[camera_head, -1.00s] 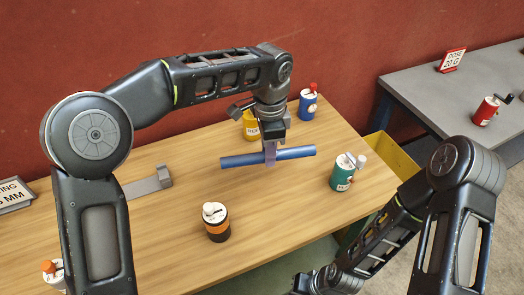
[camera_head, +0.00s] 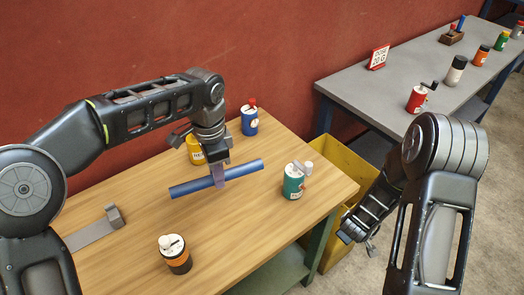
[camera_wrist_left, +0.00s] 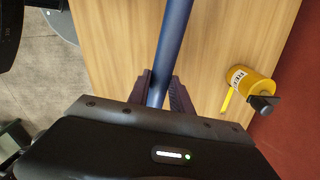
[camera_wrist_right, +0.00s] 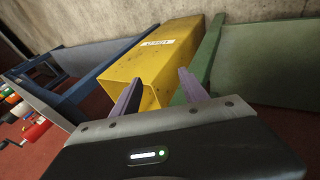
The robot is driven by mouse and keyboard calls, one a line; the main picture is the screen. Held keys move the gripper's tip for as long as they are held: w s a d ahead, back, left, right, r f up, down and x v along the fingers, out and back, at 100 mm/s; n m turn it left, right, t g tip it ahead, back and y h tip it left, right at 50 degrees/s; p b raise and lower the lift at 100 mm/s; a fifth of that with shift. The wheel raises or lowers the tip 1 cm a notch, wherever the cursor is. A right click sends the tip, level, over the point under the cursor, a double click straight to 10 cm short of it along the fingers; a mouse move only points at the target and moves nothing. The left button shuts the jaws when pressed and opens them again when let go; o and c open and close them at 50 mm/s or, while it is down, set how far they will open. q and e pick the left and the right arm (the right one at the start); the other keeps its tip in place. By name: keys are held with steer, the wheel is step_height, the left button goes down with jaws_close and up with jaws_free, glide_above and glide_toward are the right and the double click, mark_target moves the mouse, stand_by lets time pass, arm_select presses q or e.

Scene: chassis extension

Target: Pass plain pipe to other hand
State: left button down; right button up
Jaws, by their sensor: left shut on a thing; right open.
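The plain pipe (camera_head: 190,187) is a straight blue tube, held level above the wooden table (camera_head: 120,245). My left gripper (camera_head: 218,178) is shut on it near its middle. The left wrist view shows the pipe (camera_wrist_left: 174,40) running away between the left fingers (camera_wrist_left: 160,92). My right gripper (camera_head: 365,240) is at the table's right side, apart from the pipe. In the right wrist view the right gripper (camera_wrist_right: 157,92) is open and empty, with a yellow bin beyond its fingers.
Blue (camera_head: 249,120), yellow (camera_head: 194,150), green (camera_head: 293,182) and black-orange (camera_head: 175,255) canisters stand on the table, with a grey bracket (camera_head: 95,230) at left. The yellow bin (camera_head: 345,165) stands between this table and a grey table (camera_head: 400,85) holding more canisters.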

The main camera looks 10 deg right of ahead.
steer(key=w+d+r+n+t+h, duration=0.1)
steer(key=w+d+r+t, duration=0.1)
steer(key=w+d+r, duration=0.35)
steer(key=w+d+r+n+t, duration=0.1)
steer(key=w+d+r, duration=0.2)
steer(key=r, duration=0.5)
steer(key=w+d+r+n+t+h, duration=0.1)
steer(key=w+d+r+t, duration=0.1)
steer(key=w+d+r, duration=0.4)
steer(key=a+r+n+g+y, duration=0.1)
steer(key=a+r+n+y, duration=0.3)
steer(key=a, duration=1)
steer(key=a+r+n+y, duration=0.3)
steer(key=a+r+y, duration=0.25)
steer(key=a, duration=0.85)
steer(key=s+a+r+n+g+y, duration=0.1)
steer(key=s+a+r+n+g, duration=0.1)
steer(key=s+a, duration=0.4)
steer(key=s+a+r+n+g+y, duration=0.1)
steer(key=s+a+r+n+g, duration=0.2)
steer(key=s+a, duration=0.3)
steer(key=a+r+n, duration=0.1)
steer(key=a, duration=0.2)
steer(key=shift+s+n, duration=0.25)
steer(key=shift+n, duration=0.05)
